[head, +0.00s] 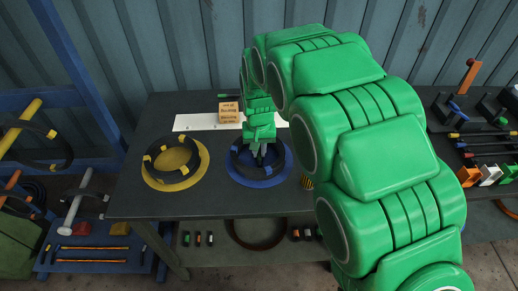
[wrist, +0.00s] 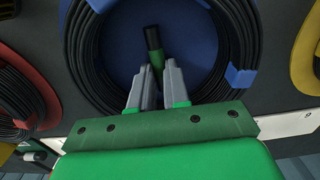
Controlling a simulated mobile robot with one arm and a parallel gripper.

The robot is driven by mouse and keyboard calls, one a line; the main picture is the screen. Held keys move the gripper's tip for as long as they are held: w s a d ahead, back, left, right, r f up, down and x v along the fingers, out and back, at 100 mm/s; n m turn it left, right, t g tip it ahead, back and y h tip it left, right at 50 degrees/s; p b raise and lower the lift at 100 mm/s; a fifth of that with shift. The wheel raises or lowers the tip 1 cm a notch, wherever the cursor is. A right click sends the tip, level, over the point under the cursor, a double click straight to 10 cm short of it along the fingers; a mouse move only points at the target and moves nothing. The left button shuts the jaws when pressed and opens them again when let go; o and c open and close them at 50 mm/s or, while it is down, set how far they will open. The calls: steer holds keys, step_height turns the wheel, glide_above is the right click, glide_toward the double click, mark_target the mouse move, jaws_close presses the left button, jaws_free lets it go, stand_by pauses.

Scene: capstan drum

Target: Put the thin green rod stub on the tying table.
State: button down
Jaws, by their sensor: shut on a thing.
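The thin green rod stub (wrist: 154,44), dark at its end with green below, stands between the fingertips in the wrist view. My gripper (wrist: 154,75) is shut on it. In the head view my gripper (head: 262,152) is over the black coil on the blue round mat (head: 273,179). The stub cannot be made out there. In the wrist view the stub is seen against the open middle of the coil, over the blue mat (wrist: 192,35). Whether it touches the mat cannot be told. The dark table (head: 195,205) carries the mats.
A yellow mat (head: 152,178) with a coil lies left of the blue one. A red mat (wrist: 38,72) with a coil shows in the wrist view. A labelled box (head: 230,113) and a white strip (head: 190,122) are behind. My arm hides the table's right side in the head view.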

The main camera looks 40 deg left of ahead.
mark_target(259, 153)
steer(key=shift+f, duration=0.15)
steer(key=c, duration=1.1)
jaws_free()
steer(key=shift+r, duration=0.2)
step_height(259, 153, up, 12)
steer(key=shift+w+d, duration=0.1)
